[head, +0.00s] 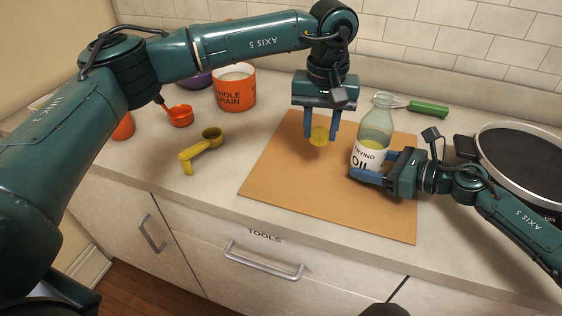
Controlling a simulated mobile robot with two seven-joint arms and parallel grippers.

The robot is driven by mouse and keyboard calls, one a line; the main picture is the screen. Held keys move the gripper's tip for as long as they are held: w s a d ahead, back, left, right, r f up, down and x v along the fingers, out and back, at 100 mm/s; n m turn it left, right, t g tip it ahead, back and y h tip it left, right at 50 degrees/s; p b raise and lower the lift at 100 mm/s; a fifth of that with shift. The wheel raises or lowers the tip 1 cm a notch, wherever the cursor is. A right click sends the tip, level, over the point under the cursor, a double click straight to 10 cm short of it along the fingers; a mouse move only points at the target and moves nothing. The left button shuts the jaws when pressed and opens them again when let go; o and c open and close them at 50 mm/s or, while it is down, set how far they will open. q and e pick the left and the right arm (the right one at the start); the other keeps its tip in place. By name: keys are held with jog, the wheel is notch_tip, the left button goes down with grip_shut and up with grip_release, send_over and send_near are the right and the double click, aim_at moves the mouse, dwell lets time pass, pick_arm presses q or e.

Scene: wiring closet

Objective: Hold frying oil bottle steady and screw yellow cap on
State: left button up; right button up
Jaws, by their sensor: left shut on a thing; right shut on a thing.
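The frying oil bottle (376,128) is clear glass with a white label and an uncapped neck. It stands upright on the brown board (290,185). My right gripper (362,163) comes from the right and is shut on the bottle's lower body, covering part of the label. My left gripper (320,135) points down and is shut on the yellow cap (320,136). The cap is to the left of the bottle, lower than its mouth and apart from it. Whether the cap touches the board is hard to tell.
A yellow measuring scoop (198,150), an orange scoop (180,115) and an orange whole grain canister (235,90) stand left of the board. A green-handled tool (428,108) lies behind the bottle. A black pan (525,160) is at the right. The board's front left is clear.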

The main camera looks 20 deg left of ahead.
aim_at(385, 95)
pick_arm(q)
jog(key=shift+n, duration=0.9)
jog(key=w+d+r, duration=0.1)
jog(key=d+r, duration=0.2)
jog(key=r, duration=0.2)
jog(key=w+d+r, duration=0.1)
jog(key=d+r, duration=0.2)
jog(key=r, duration=0.2)
jog(key=w+d+r, duration=0.2)
jog(key=d+r, duration=0.1)
jog(key=r, duration=0.2)
jog(key=shift+d+r, duration=0.35)
jog(key=shift+r, duration=0.05)
jog(key=shift+s+d+r, duration=0.1)
jog(key=shift+d+r, duration=0.2)
jog(key=shift+f, duration=2.45)
jog(key=shift+f, duration=0.35)
jog(key=o, duration=1.1)
jog(key=shift+c, duration=0.2)
